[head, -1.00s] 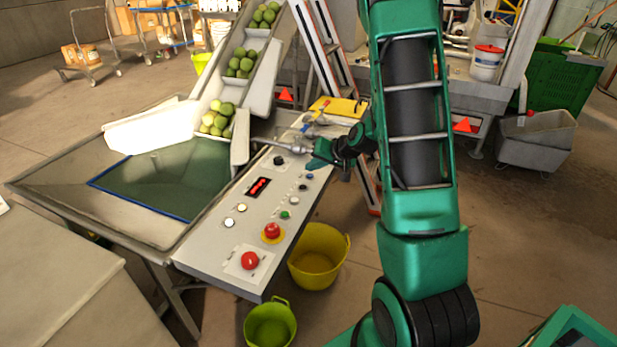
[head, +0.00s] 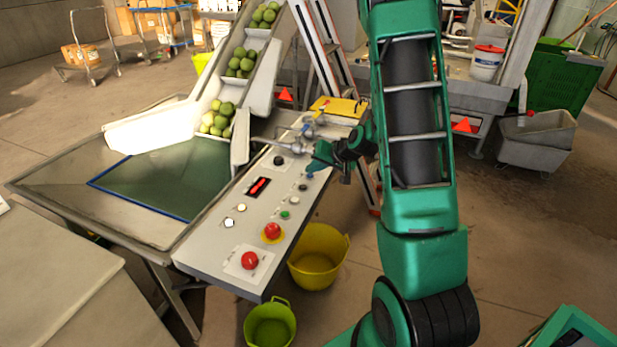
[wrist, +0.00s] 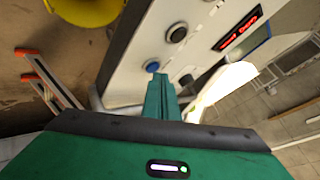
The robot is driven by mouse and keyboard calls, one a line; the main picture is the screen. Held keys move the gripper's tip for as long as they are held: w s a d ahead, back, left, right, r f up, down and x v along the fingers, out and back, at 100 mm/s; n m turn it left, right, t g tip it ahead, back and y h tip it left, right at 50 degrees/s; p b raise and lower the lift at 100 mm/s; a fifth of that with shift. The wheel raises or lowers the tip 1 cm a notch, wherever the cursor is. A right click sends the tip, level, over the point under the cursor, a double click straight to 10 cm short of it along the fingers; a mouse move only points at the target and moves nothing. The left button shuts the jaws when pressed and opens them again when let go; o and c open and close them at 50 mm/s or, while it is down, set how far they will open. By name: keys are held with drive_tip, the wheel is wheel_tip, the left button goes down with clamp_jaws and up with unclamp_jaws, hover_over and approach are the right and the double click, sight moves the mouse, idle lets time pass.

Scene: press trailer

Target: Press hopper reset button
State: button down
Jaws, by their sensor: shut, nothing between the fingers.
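The control panel (head: 215,252) slopes beside the hopper chute, with several buttons on it. A small blue button (head: 309,176) sits near its right edge, and it also shows in the wrist view (wrist: 152,66). No label is readable, so I cannot tell which button is the hopper reset. My gripper (head: 311,169) is shut and empty, its green fingers pointing down at the panel by the blue button. In the wrist view the shut fingertips (wrist: 160,79) appear just short of the blue button; I cannot tell whether they touch it.
Nearby on the panel are a black button (head: 303,187), a green button (head: 284,214), a red display (head: 258,187) and red mushroom buttons (head: 272,230). Metal pipe fittings (head: 290,146) lie behind my gripper. A yellow bucket (head: 318,262) stands below the panel edge.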

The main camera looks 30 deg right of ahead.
sight(313, 179)
drive_tip(key=shift+f, duration=0.35)
idle(0.6)
idle(0.3)
drive_tip(key=shift+r, duration=0.8)
wheel_tip(313, 179, up, 5)
idle(0.5)
drive_tip(key=shift+s, duration=0.1)
idle(0.6)
